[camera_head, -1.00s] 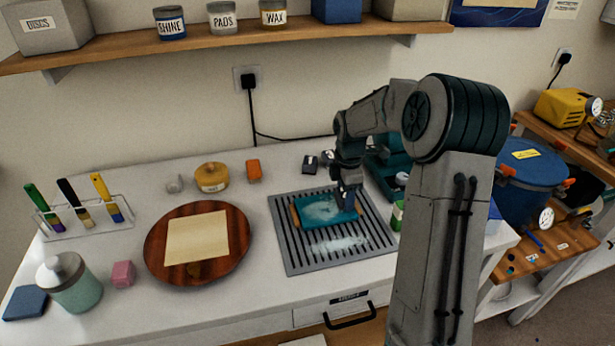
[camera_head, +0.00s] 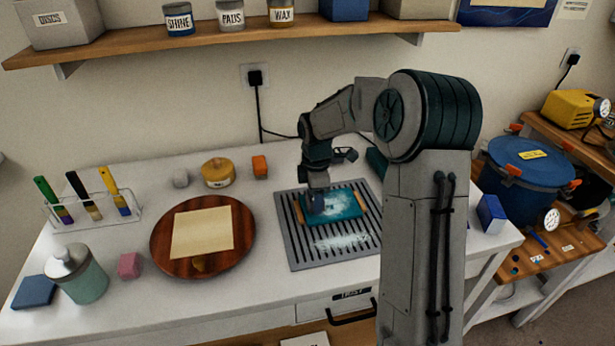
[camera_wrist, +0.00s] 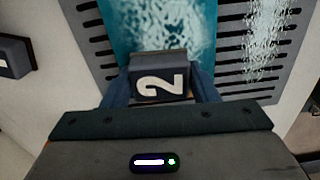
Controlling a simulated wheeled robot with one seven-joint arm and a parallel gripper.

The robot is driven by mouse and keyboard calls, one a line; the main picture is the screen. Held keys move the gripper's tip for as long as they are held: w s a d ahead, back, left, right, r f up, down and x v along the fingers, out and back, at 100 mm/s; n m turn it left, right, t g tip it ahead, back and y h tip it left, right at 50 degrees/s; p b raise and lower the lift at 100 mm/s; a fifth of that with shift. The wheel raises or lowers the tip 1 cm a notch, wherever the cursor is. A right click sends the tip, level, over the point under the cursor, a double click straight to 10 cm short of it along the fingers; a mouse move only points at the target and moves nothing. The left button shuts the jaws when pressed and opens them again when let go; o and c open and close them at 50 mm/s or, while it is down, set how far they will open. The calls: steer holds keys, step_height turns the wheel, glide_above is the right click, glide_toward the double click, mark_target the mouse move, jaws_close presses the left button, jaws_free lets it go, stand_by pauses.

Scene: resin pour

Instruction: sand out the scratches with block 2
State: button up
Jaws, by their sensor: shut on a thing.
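Block 2 (camera_wrist: 160,80), a dark block with a white "2" on it, is held between the fingers of my gripper (camera_wrist: 160,95) in the wrist view. In the head view my gripper (camera_head: 318,198) points down onto the left part of a teal resin board (camera_head: 345,205) with wooden ends. The board also fills the middle of the wrist view (camera_wrist: 125,30), with whitish marks over its surface. It lies on a grey slotted grate (camera_head: 295,245). The underside of the block is hidden, so I cannot tell if it touches the resin.
Another dark block (camera_wrist: 14,55) with a partly cut-off label lies left of the grate in the wrist view. A round wooden board (camera_head: 160,245) with a cream sheet stands left of the grate. White dust (camera_head: 340,241) lies on the grate's front.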

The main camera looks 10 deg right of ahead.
steer(key=shift+a, duration=0.85)
steer(key=shift+a+r, duration=0.2)
steer(key=shift+a, duration=0.05)
step_height(320, 180, up, 8)
steer(key=p, duration=0.6)
steer(key=shift+s+f, duration=0.15)
